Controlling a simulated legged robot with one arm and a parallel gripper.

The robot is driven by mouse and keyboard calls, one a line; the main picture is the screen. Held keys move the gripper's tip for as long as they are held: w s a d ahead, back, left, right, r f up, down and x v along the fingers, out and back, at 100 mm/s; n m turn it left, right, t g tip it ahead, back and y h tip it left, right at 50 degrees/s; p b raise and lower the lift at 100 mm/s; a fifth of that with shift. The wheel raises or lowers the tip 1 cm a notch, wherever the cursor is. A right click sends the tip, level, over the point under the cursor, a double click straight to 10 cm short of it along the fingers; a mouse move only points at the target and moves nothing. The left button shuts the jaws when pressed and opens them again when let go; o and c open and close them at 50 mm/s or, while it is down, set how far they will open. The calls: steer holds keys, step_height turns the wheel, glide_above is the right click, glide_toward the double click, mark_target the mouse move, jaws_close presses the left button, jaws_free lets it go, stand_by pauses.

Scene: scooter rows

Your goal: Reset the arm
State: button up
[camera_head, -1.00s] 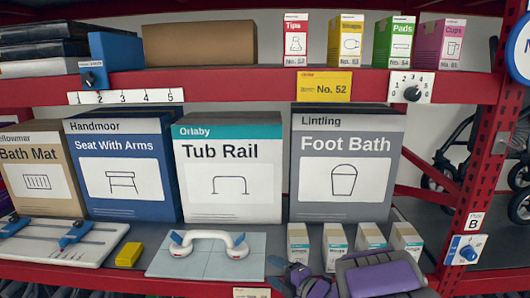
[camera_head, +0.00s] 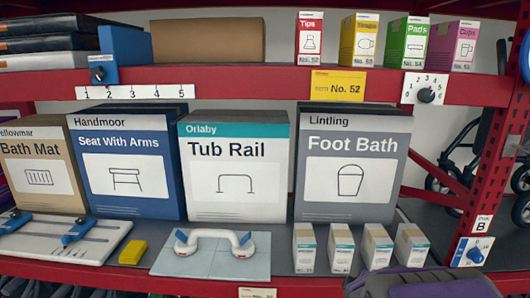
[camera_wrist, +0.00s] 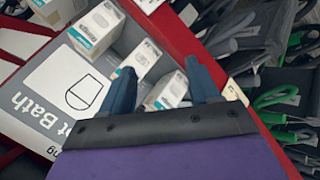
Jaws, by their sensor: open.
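My gripper (camera_wrist: 160,66) shows in the wrist view with its two dark blue fingers apart and nothing held between them. Beyond the fingers are small white boxes and the tilted Foot Bath box (camera_wrist: 70,95). In the head view only a purple and grey part of my arm (camera_head: 425,285) shows at the bottom right edge, in front of the lower shelf. My gripper itself is out of the head view.
Several small white boxes (camera_head: 341,248) stand along the lower shelf front. Left of them are a white grab bar (camera_head: 213,240) and a yellow block (camera_head: 132,252). A red upright (camera_head: 495,170) stands at right. In the wrist view, dark and green-handled items (camera_wrist: 275,97) lie at right.

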steer(key=s+a+m+g+y, duration=0.1)
steer(key=s+a+m+g, duration=0.1)
steer(key=s, duration=0.8)
steer(key=s+a+m+g, duration=0.2)
steer(key=s+m+g, duration=0.2)
steer(key=s, duration=0.7)
steer(key=s+a+m+g+y, duration=0.1)
steer(key=s+a+m+g, duration=0.2)
steer(key=s, duration=0.8)
steer(key=shift+s+r+m+g+y, duration=0.2)
steer(key=shift+m+g+y, duration=0.1)
steer(key=shift+g, duration=0.3)
steer(key=shift+a, duration=0.15)
steer(key=shift+a, duration=0.4)
steer(key=shift+d, duration=0.35)
steer(key=shift+a, duration=0.2)
steer(key=shift+c, duration=0.2)
